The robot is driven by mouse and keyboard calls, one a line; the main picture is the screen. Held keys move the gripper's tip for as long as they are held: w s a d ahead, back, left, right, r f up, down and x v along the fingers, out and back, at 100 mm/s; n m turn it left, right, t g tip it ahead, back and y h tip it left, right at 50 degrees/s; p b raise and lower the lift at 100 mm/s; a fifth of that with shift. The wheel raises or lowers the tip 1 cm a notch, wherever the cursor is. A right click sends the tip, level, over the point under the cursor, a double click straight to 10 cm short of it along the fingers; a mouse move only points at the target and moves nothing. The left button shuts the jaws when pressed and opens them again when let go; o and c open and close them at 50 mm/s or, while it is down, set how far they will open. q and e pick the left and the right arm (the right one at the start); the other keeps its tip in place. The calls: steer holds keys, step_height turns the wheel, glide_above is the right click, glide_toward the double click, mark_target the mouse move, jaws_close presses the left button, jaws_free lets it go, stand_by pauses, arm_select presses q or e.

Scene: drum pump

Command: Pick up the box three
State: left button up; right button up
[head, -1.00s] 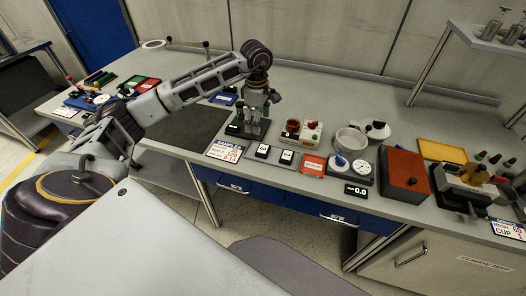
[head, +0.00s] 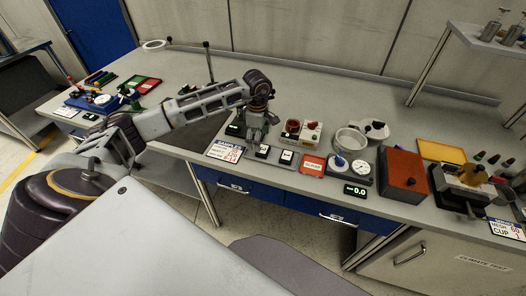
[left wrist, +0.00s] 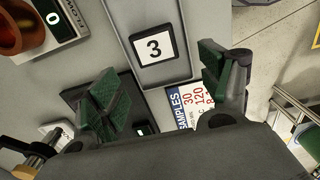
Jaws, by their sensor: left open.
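Box three (left wrist: 152,47) is a small dark box with a white label bearing a black 3. It lies in a shallow grey tray on the bench. In the head view, the dark box (head: 262,150) nearest the samples sign appears to be the same one. My left gripper (left wrist: 160,72) is open, with green pads on its two fingers. Box three shows beyond the fingertips, roughly between them, and nothing is held. In the head view, my left gripper (head: 257,136) hangs just behind the box. My right gripper is not in view.
A second labelled box (head: 286,157) stands just right of box three. An orange panel (head: 312,166) and a gauge (head: 361,168) stand farther right. The bench's front edge is close.

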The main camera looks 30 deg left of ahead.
mark_target(263, 151)
arm_select(q)
steer(key=shift+d+f+p, duration=0.2)
steer(key=shift+f+p, duration=0.15)
steer(key=shift+f, duration=0.55)
steer(key=shift+w+f, duration=0.15)
steer(key=shift+f, duration=0.8)
steer(key=shift+f+p, duration=0.3)
steer(key=shift+f, duration=0.45)
steer(key=c, duration=1.1)
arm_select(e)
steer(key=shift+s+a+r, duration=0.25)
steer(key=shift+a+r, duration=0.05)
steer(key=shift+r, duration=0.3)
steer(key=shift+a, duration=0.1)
